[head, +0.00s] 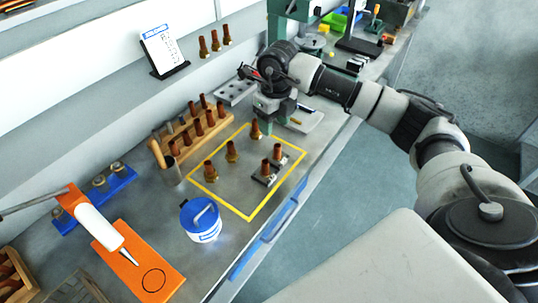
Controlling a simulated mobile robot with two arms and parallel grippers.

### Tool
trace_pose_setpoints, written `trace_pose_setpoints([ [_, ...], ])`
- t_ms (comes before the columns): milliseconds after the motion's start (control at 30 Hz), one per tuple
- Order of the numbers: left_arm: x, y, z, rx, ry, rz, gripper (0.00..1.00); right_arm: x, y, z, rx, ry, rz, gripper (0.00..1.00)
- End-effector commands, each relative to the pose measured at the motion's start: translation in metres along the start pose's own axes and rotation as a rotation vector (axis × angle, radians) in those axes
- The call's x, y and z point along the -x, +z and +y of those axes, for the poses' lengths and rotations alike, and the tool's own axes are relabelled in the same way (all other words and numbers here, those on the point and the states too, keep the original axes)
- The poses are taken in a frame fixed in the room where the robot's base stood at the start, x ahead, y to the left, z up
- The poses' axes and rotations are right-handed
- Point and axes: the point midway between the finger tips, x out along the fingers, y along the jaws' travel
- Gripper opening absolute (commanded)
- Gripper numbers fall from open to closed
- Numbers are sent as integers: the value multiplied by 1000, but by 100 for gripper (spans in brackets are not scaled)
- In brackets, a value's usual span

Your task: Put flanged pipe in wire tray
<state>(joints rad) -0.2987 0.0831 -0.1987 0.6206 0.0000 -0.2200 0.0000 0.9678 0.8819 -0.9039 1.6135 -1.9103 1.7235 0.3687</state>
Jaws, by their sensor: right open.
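Several copper-brown flanged pipes with brass-coloured bases stand upright inside a yellow outline on the bench: one at the front left (210,172), one in the middle (232,152) and one at the back (255,130). My right gripper (275,124) points down, open, just behind and close to the back pipe; contact cannot be told. My left gripper is out of view.
A wooden rack (161,151) with several brown pipes stands left of the outline. A blue-lidded can (201,220) stands in front. An orange plate (146,277) with a white-and-orange dispenser (98,227) is at lower left. The bench edge lies to the right.

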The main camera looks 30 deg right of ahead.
Motion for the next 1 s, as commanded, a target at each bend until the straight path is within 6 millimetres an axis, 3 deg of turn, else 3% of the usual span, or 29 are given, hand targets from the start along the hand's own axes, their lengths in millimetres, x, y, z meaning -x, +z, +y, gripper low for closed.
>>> trace_pose_setpoints([
  [100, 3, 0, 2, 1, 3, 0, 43, -6, -3, -10, -15, -41, 22, 53],
  [300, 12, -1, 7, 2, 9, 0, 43, -37, -4, -10, -14, -38, 23, 53],
  [500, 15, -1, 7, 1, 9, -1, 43, -55, -4, -10, -12, -38, 20, 53],
  [800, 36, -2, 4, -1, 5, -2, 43, -94, -7, -13, -13, -36, 21, 53],
  [1000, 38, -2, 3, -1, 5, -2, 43, -106, -7, -13, -11, -36, 18, 53],
])
